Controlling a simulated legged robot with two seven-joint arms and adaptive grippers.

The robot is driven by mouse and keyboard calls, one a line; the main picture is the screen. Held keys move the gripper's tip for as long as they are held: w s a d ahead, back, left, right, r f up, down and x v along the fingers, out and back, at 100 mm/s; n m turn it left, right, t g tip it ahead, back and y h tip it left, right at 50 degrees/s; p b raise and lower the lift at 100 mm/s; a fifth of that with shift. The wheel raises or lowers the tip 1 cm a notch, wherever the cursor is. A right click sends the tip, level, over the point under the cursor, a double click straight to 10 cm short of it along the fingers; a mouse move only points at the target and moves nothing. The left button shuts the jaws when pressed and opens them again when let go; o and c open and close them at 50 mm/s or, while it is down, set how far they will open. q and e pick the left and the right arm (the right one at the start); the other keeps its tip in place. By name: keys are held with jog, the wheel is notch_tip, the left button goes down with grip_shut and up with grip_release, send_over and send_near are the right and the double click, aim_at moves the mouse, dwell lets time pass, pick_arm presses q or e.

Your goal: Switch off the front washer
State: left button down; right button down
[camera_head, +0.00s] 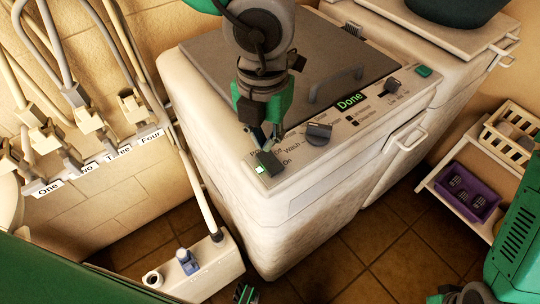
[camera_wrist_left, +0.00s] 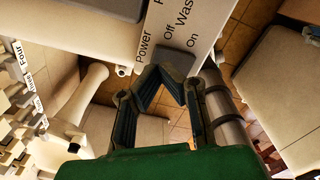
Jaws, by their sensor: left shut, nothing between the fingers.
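The front washer (camera_head: 290,220) is white, with a grey lid and a control panel along its near edge. My left gripper (camera_head: 268,142) is shut and empty, pointing down just above the switch. In the left wrist view the grey switch (camera_wrist_left: 176,62) is right at the fingertips (camera_wrist_left: 168,78); I cannot tell whether they touch. Of my right gripper, only a small green-and-dark part shows at the bottom edge.
A second washer (camera_head: 465,35) stands behind, with a dark basin on top. A shelf with a purple basket (camera_head: 468,192) is at the right.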

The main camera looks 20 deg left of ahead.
aim_at(265, 154)
pick_arm(q)
jog(key=shift+d+f, duration=0.1)
jog(key=shift+f, duration=0.1)
jog(key=shift+f+b, duration=0.65)
jog(key=shift+f, duration=0.45)
dwell(0.4)
notch_tip(265, 154, up, 7)
jog(key=p, duration=0.8)
jog(key=shift+r, duration=0.1)
dwell(0.4)
